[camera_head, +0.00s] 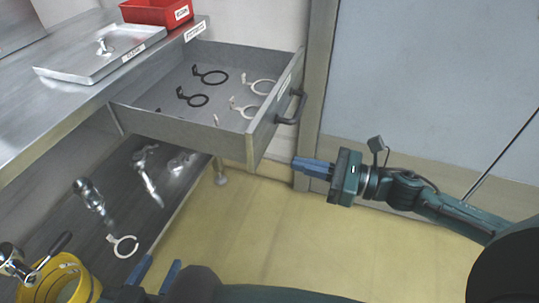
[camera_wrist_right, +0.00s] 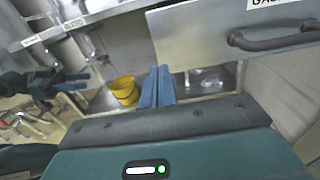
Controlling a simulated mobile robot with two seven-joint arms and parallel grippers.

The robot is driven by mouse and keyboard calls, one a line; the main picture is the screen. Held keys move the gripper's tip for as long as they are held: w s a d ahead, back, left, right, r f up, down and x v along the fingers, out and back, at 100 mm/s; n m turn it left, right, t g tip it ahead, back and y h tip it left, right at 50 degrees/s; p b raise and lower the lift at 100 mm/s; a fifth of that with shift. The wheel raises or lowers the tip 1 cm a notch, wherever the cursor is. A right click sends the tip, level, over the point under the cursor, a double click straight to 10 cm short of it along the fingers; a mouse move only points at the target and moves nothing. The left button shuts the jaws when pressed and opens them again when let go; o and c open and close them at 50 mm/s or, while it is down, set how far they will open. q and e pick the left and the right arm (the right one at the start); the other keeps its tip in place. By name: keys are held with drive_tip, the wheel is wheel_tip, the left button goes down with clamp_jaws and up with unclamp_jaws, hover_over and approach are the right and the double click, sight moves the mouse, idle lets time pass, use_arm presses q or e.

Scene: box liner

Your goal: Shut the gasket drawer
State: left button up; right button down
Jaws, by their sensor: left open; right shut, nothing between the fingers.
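The gasket drawer (camera_head: 185,128) is pulled out from under the steel counter, with black and white ring gaskets inside. Its dark bar handle (camera_head: 292,108) is on the front panel (camera_head: 262,122). In the right wrist view the front panel (camera_wrist_right: 200,32) and handle (camera_wrist_right: 275,41) fill the upper right, beside a partly cut-off label. My right gripper (camera_head: 298,165) is shut and empty, below and just right of the handle in the head view, apart from it. My left gripper (camera_head: 157,272) is open and empty at the bottom, well below the drawer; it also shows in the wrist view (camera_wrist_right: 72,82).
A red bin (camera_head: 150,14) and a flat metal lid (camera_head: 103,52) sit on the counter. A lower shelf holds metal fittings (camera_head: 147,172), a white ring (camera_head: 124,246) and a yellow bucket (camera_head: 62,283). The yellow floor before the drawer is clear; a wall stands behind.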

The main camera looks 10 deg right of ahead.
sight(255, 153)
use_arm(q)
drive_tip(key=shift+a+r, duration=0.15)
drive_tip(key=shift+r, duration=0.1)
use_arm(e)
drive_tip(key=x, duration=0.7)
drive_tip(key=shift+w+a, duration=0.2)
drive_tip(key=shift+a, duration=0.1)
